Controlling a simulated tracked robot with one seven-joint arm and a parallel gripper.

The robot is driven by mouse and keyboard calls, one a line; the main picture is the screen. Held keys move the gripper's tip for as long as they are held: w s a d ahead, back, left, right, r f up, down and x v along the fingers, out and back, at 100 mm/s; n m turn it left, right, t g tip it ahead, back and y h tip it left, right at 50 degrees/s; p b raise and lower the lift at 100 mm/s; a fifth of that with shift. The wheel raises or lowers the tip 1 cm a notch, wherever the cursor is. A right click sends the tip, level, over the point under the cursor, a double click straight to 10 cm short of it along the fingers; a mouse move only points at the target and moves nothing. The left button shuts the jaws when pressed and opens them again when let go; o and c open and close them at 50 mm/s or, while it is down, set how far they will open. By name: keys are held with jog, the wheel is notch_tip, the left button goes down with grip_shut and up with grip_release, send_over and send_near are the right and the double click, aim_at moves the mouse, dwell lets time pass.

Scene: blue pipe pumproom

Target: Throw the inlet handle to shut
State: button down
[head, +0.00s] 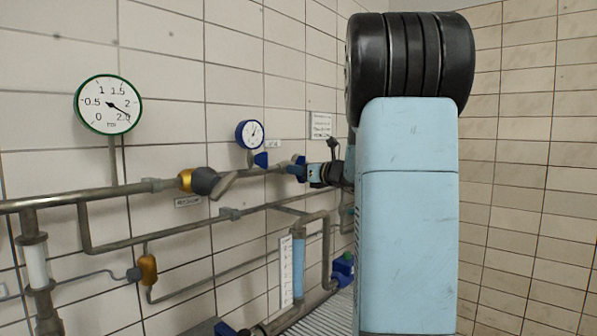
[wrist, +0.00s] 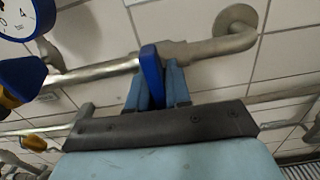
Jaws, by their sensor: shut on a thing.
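A blue lever handle (wrist: 151,72) on the upper grey pipe (wrist: 200,50) stands between the two pale-blue fingers of my gripper (wrist: 158,86) in the wrist view. The fingers are shut on it. In the head view my gripper (head: 314,173) reaches the pipe from the right, and a blue part (head: 297,168) shows just left of its fingers. My arm hides the pipe further right. I cannot read a label that names this handle as the inlet handle.
A green-rimmed gauge (head: 108,104) and a blue-rimmed gauge (head: 250,134) stand above the pipe. A brass valve with a grey handle (head: 222,186) sits to the left. Lower pipes and a sight tube (head: 298,268) run below. The tiled wall is close behind.

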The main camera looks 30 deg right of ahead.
jog(key=shift+w+a+r, duration=0.1)
jog(key=shift+a+r, duration=0.05)
jog(key=shift+r, duration=0.1)
